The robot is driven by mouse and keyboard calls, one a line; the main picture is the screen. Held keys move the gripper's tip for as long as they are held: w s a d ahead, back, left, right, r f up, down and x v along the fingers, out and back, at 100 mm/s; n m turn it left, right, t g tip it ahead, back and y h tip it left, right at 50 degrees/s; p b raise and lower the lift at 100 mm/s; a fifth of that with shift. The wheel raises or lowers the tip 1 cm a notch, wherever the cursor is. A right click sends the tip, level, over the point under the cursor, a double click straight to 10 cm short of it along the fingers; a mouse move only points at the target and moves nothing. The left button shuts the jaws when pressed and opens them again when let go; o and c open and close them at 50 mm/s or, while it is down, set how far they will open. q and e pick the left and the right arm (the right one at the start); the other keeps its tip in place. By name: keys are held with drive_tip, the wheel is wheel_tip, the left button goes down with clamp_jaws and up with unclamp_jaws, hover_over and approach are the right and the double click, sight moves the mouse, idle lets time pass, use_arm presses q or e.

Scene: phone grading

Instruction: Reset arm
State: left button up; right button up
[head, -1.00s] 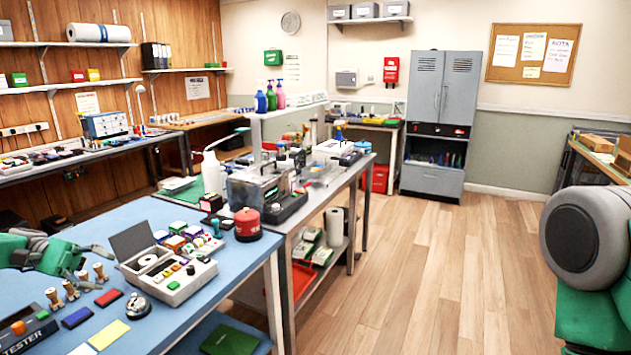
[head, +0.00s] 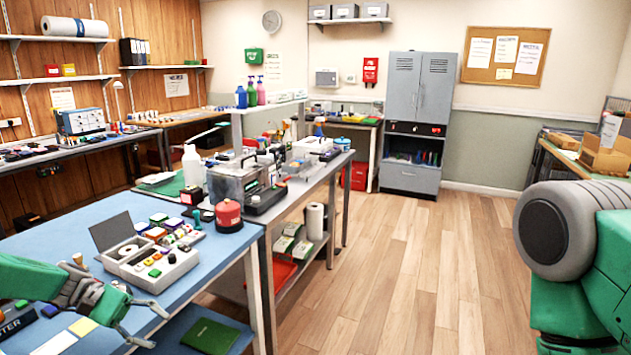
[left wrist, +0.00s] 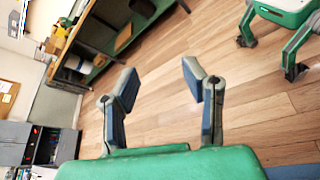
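My left gripper (head: 158,328) reaches in from the left in the head view, over the front edge of the blue table (head: 50,230). Its two fingers are spread apart with nothing between them. The left wrist view shows the same open gripper (left wrist: 160,78) with bare wooden floor beyond the fingers. My right arm shows only as a large grey and green joint at the right of the head view; its gripper is out of view.
A white compartment box (head: 158,268) sits on the blue table near my left gripper, with a red canister (head: 229,216) behind it. A workbench with equipment (head: 290,192) adjoins. A grey cabinet (head: 415,120) stands at the back. The wooden floor (head: 400,270) between is clear.

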use_arm(q)
drive_tip(key=s+d+f+g+y+b, duration=0.1)
drive_tip(key=s+d+f+y, duration=0.25)
drive_tip(key=d+f, duration=0.35)
drive_tip(key=s+d+f+y+b, duration=0.1)
drive_tip(key=s+d+f+y, duration=0.1)
drive_tip(key=s+d+f, duration=0.45)
drive_tip(key=s+a+f+m+y+b, duration=0.1)
drive_tip(key=s+f+m+y+b, duration=0.3)
drive_tip(key=s+f, duration=0.65)
drive_tip(key=s+a+m+t+y+b, duration=0.1)
drive_tip(key=s+a+m+t+y, duration=0.1)
drive_tip(key=s, duration=0.5)
drive_tip(key=s+a+m+t+y, duration=0.1)
drive_tip(key=s+a+m+y, duration=0.1)
drive_tip(key=s, duration=0.4)
drive_tip(key=shift+s+a+r+m+t+y+b, duration=0.2)
drive_tip(key=shift+s+a+m+t+y+b, duration=0.3)
drive_tip(key=shift+m, duration=0.5)
use_arm(e)
wheel_tip(320, 180, down, 9)
drive_tip(key=d, duration=0.2)
